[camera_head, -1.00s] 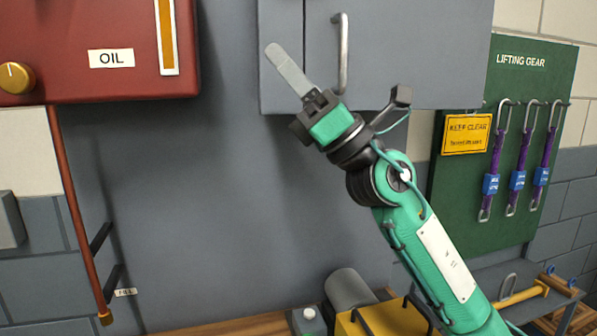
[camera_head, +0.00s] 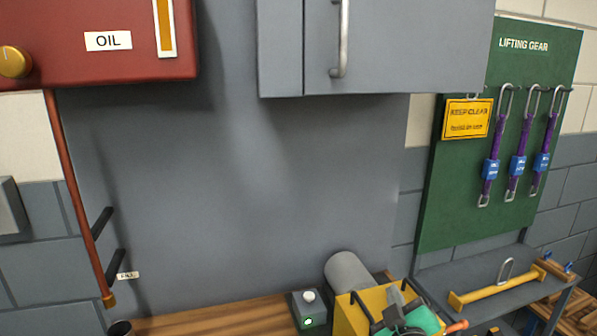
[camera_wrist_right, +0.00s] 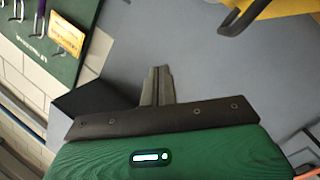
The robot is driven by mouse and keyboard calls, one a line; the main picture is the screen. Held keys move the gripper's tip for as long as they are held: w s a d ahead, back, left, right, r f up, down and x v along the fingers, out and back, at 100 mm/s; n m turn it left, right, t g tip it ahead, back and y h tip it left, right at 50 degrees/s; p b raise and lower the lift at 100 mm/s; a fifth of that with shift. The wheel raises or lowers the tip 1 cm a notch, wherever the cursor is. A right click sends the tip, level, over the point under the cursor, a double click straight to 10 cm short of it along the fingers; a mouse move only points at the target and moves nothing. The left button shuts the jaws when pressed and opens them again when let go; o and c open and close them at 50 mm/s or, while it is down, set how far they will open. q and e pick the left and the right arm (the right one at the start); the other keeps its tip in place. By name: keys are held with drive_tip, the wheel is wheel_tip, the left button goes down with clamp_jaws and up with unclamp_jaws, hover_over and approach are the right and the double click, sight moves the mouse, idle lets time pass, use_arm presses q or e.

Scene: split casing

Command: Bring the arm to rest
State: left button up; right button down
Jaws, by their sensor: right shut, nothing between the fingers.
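My right gripper (camera_head: 396,299) is low at the bottom edge of the head view, in front of a yellow casing (camera_head: 349,318). Only its grey fingers and part of its green body show there. In the right wrist view its fingers (camera_wrist_right: 157,85) are together with nothing between them. Most of my right arm is below the head view. My left gripper is in neither view.
A grey cabinet (camera_head: 390,55) hangs above, and a red oil tank (camera_head: 60,60) is at upper left. A grey cylinder (camera_head: 350,272) and a small box with a green light (camera_head: 308,312) stand on the wooden bench (camera_head: 220,316). A yellow lifting bar (camera_head: 497,290) lies on a side shelf. The grey wall between is clear.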

drive_tip(key=s+d+f+m+g, duration=0.1)
drive_tip(key=s+f+m+g, duration=0.1)
drive_tip(key=s+f+g, duration=0.5)
drive_tip(key=s+d+f+m, duration=0.2)
drive_tip(key=s+f, duration=0.4)
drive_tip(key=f, duration=0.4)
drive_tip(key=s+f+m+g+y, duration=0.1)
drive_tip(key=s+f+g, duration=0.3)
drive_tip(key=s, duration=0.5)
drive_tip(key=s+f+m+g, duration=0.1)
drive_tip(key=s+f+g, duration=0.3)
drive_tip(key=s, duration=0.5)
drive_tip(key=s+f+x, duration=0.1)
drive_tip(key=s+x, duration=0.2)
drive_tip(key=x, duration=1.2)
drive_tip(key=s+f+x, duration=0.1)
drive_tip(key=s+x, duration=0.3)
drive_tip(key=x, duration=1.2)
drive_tip(key=s+d+f, duration=0.2)
drive_tip(key=s+f, duration=0.7)
drive_tip(key=s, duration=0.1)
drive_tip(key=s+d+f+g, duration=0.1)
drive_tip(key=s+d+f, duration=0.1)
drive_tip(key=s+f, duration=0.7)
drive_tip(key=shift+s+f+g, duration=0.3)
drive_tip(key=shift+s+f, duration=0.1)
drive_tip(key=shift+f, duration=0.45)
drive_tip(key=shift+n, duration=0.3)
